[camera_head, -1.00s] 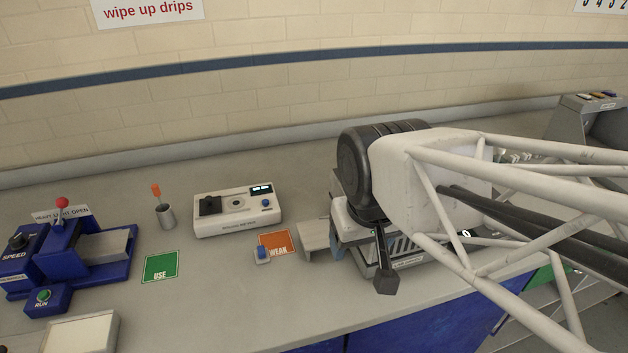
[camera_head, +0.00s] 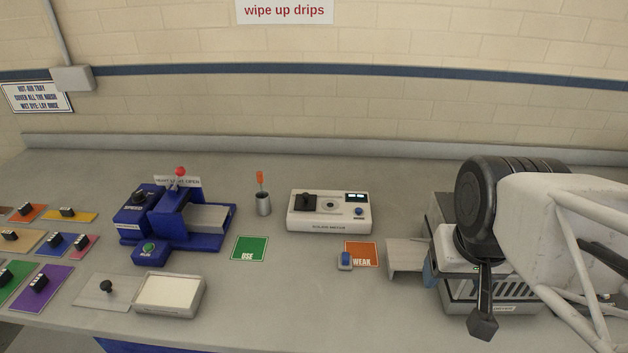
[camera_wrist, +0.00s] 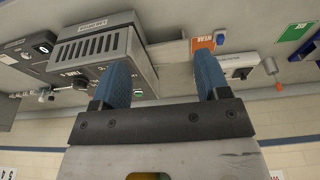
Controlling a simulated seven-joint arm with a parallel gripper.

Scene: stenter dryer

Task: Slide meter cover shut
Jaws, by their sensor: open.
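The white colour meter (camera_head: 330,215) stands on the bench in the middle of the head view. Its black cover (camera_head: 309,201) sits at the left of the top, and the round dark port (camera_head: 329,204) right of it shows uncovered. The meter also shows in the wrist view (camera_wrist: 241,61), beyond the right finger; its cover is not clear there. My gripper (camera_wrist: 162,76) has two blue fingers spread wide with nothing between them. It is well right of the meter, near the grey vented machine; my arm mostly hides it in the head view.
The grey vented machine (camera_head: 492,292) with a side shelf (camera_head: 406,257) stands under my arm. An orange WEAK card (camera_head: 362,252) with a blue-topped block (camera_head: 345,260), a green USE card (camera_head: 250,248), a cup (camera_head: 263,205) and a blue machine (camera_head: 205,241) lie around the meter.

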